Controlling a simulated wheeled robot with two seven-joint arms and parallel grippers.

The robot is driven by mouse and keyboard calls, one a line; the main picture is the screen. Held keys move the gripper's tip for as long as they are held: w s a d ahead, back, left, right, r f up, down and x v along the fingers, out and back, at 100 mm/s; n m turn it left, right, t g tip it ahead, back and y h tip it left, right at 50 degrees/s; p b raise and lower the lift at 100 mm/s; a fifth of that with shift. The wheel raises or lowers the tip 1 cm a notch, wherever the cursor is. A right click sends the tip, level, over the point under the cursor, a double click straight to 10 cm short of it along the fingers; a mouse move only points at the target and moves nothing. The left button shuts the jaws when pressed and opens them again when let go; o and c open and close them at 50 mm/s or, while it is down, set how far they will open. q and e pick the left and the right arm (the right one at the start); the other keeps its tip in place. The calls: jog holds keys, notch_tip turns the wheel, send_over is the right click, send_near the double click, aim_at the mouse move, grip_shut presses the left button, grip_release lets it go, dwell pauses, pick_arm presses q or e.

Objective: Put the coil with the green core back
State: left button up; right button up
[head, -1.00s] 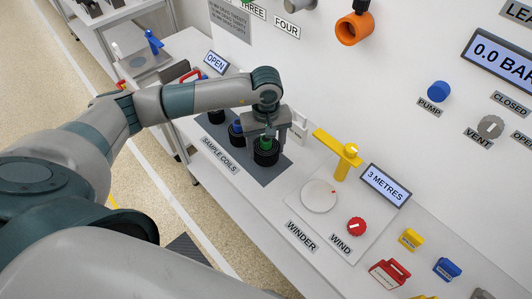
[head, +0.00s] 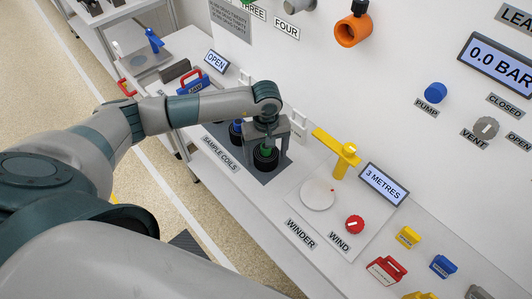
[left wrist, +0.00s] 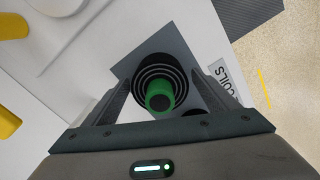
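The coil with the green core (head: 265,160) is a black ringed spool with a green middle. It is upright over the right end of the dark mat (head: 282,165). My left gripper (head: 267,148) points down at it, one finger on each side. In the left wrist view the green core (left wrist: 160,95) faces the camera, and the fingertips appear to close on the sides of the black rings (left wrist: 160,76). I cannot tell whether its base touches the mat. My right gripper is not in view.
A coil with a blue core (head: 237,132) stands left of it on the mat, partly hidden by my arm. To the right are the winder disc (head: 318,195), a yellow post (head: 341,168) and a red knob (head: 355,224). The wall rises close behind.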

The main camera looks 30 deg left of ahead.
pick_arm(q)
jog(key=shift+r, duration=0.25)
notch_tip(320, 180, up, 10)
jog(key=b, duration=0.4)
jog(key=shift+r, duration=0.15)
jog(key=shift+r+b, duration=0.3)
jog(key=shift+r, duration=0.45)
jog(key=shift+f, duration=0.1)
